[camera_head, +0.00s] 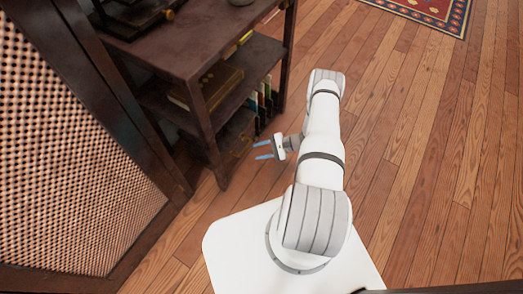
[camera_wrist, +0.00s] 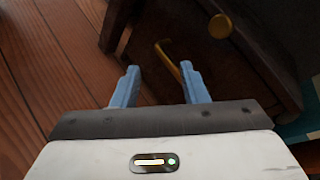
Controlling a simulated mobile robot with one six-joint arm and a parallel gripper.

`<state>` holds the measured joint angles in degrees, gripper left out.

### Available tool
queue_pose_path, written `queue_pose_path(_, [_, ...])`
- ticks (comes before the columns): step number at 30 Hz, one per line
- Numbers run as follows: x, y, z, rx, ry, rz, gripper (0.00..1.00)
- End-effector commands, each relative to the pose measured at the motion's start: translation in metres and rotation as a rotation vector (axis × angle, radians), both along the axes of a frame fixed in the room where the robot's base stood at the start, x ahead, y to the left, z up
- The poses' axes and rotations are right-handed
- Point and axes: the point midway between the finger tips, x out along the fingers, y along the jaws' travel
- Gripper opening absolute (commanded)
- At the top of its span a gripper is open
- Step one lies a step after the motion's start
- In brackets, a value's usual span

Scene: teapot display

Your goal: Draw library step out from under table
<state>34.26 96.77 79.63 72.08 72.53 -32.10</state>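The dark wooden table (camera_head: 185,55) with shelves stands at the upper left in the head view. Low beneath it is a dark wooden piece, seemingly the library step (camera_head: 236,128), mostly hidden by the table's leg and shelf. In the wrist view a curved brass handle (camera_wrist: 166,58) shows on dark wood. My gripper (camera_head: 262,151) is open beside the table's lower front, its blue fingers pointing toward the underside. In the wrist view my gripper (camera_wrist: 158,76) has the handle ahead between its fingertips, closer to the right finger. I cannot tell whether they touch.
A round brass knob (camera_wrist: 220,26) sits right of the handle. A woven lattice panel (camera_head: 65,160) closes off the left. The wooden floor (camera_head: 410,150) is clear to the right, with a patterned rug (camera_head: 430,9) far back.

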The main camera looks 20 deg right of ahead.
Motion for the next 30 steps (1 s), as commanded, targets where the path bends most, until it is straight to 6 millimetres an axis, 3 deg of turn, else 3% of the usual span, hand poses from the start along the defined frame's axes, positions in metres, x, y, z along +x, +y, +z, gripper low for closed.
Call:
queue_pose_path(7, [0.002, 0.007, -0.003, 0.0, 0.001, 0.0, 0.4])
queue_pose_path(21, [0.019, 0.063, -0.023, -0.001, 0.001, 0.0, 0.4])
queue_pose_path(30, [0.022, 0.069, -0.025, -0.001, 0.001, -0.004, 0.4])
